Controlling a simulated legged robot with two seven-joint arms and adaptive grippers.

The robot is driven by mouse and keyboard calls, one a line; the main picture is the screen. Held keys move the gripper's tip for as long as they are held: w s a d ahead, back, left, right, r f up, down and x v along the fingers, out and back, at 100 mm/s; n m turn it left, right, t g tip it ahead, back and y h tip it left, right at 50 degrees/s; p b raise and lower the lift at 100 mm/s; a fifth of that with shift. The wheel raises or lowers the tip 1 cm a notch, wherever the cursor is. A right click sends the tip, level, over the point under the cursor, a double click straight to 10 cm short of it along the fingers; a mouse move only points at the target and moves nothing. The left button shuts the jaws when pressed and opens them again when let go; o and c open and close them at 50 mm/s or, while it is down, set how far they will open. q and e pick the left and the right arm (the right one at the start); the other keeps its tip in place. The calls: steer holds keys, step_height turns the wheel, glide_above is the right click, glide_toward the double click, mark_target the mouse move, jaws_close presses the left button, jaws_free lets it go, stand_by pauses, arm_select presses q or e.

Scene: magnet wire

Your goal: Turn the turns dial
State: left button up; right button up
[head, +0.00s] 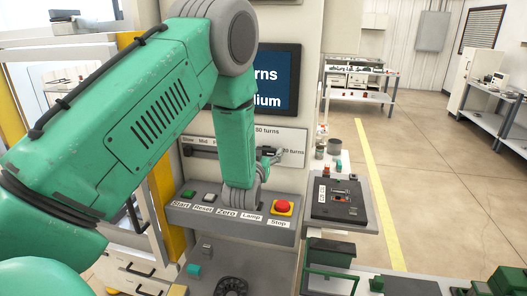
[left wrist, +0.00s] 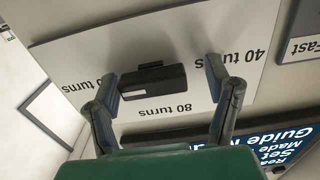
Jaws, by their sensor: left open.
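The turns dial (left wrist: 152,83) is a dark bar-shaped knob with a small tab on a pale plate (left wrist: 180,38). In the left wrist view the plate is seen upside down, with "turns" labels around the knob, one reading "80 turns". My left gripper (left wrist: 160,70) is open, one finger on each side of the knob. The left finger is close to the knob's end; the right finger is clearly apart from it. I cannot tell the depth gap. In the head view my left gripper (head: 268,158) is at the right part of the plate, and the dial is mostly hidden there. My right gripper is out of view.
Below the plate is a ledge with a green Start button (head: 188,194), a Reset button (head: 209,197) and a red Stop button (head: 283,207). My left arm passes over this ledge. A screen (head: 280,80) is above. A dark box (head: 338,200) stands to the right.

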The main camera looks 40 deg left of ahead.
arm_select(q)
steer(key=shift+d+r, duration=0.2)
steer(key=shift+d, duration=0.5)
steer(key=c, duration=1.1)
steer(key=shift+s+a, duration=0.15)
steer(key=shift+a, duration=0.2)
steer(key=shift+c, duration=0.3)
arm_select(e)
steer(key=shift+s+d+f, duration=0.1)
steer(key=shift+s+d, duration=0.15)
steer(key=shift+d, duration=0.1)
